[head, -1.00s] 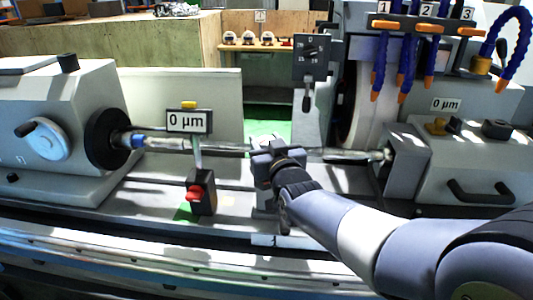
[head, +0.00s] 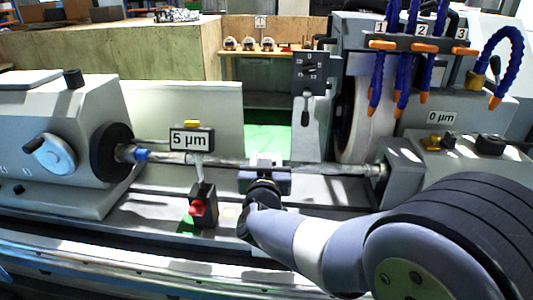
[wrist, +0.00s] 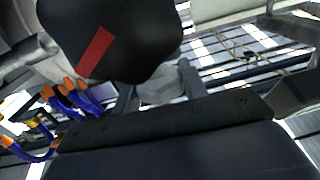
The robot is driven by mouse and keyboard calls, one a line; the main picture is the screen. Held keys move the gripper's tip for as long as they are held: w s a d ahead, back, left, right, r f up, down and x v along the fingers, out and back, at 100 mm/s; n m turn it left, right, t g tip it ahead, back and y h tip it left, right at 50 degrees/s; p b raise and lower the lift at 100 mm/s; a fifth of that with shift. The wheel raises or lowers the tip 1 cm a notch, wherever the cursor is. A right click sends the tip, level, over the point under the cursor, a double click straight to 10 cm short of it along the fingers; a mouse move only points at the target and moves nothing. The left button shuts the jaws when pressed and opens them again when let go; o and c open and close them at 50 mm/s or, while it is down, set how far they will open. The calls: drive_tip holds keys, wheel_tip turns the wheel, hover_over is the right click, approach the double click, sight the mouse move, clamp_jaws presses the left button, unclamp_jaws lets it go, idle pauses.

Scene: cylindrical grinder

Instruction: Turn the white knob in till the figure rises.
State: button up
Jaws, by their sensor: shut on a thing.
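The knob is partly hidden behind a black rounded shape with a red stripe. In the head view my gripper and wrist hide the knob. A display (head: 190,139) on the gauge stand left of my gripper reads 5 µm. A second display (head: 441,118) at the right reads 0 µm.
The long shaft (head: 225,161) runs level between the left headstock (head: 110,152) and the right tailstock (head: 402,170). The grinding wheel (head: 365,125) stands behind it. Blue coolant hoses (head: 400,80) hang at upper right. A red-buttoned gauge base (head: 202,206) stands close left of my gripper.

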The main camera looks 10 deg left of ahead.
drive_tip(key=shift+h, duration=0.3)
drive_tip(key=shift+r, duration=0.1)
drive_tip(key=o, duration=1)
drive_tip(key=s, duration=0.7)
drive_tip(key=s+d+b, duration=0.1)
drive_tip(key=s, duration=0.2)
drive_tip(key=shift+s, duration=0.35)
